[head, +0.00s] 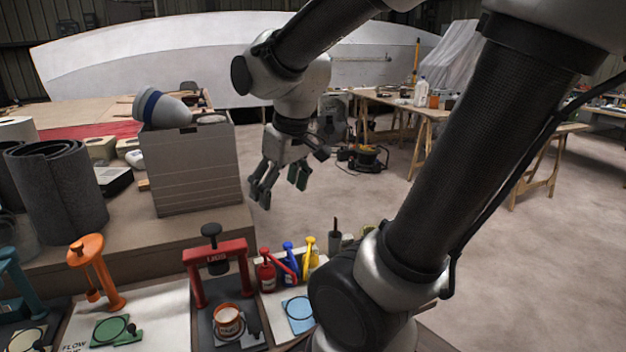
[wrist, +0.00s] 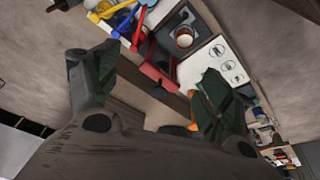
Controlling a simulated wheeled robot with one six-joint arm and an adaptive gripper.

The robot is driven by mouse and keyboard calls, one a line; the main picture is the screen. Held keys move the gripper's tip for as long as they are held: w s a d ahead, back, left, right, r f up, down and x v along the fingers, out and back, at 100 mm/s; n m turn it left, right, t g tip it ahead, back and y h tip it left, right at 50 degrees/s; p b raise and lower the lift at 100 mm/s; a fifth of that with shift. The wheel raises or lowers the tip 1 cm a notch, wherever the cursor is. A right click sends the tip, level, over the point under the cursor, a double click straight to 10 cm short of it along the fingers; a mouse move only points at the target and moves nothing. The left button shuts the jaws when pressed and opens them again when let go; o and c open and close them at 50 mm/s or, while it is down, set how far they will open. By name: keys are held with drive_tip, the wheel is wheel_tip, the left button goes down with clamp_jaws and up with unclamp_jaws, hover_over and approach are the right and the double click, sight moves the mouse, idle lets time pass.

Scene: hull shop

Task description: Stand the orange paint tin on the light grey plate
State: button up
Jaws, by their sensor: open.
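The orange paint tin (head: 228,318), orange with a pale label band, stands upright under the red press frame (head: 218,256) at the front of the bench in the head view. The tin also shows from above in the wrist view (wrist: 184,38). A pale grey patch, which looks like the light grey plate (wrist: 184,21), shows around the tin's foot; the tin appears to stand on it, though the contact is small and partly hidden. My gripper (head: 280,185) is open and empty, raised behind and above the tin, well apart from it. Its fingers (wrist: 155,80) also frame the wrist view.
An orange stand (head: 93,268) over a green plate (head: 110,331) is left of the press. Red, blue and yellow bottles (head: 288,262) and a blue plate (head: 299,308) are right of it. A grey box (head: 190,168) stands behind. Open floor lies to the right.

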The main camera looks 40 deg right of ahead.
drive_tip(key=s+d+r+m+t, duration=0.1)
drive_tip(key=s+d+r, duration=0.1)
drive_tip(key=s, duration=0.5)
drive_tip(key=shift+s+d+r+m, duration=0.3)
drive_tip(key=shift+s+r+m, duration=0.1)
drive_tip(key=shift+r, duration=0.5)
idle(0.3)
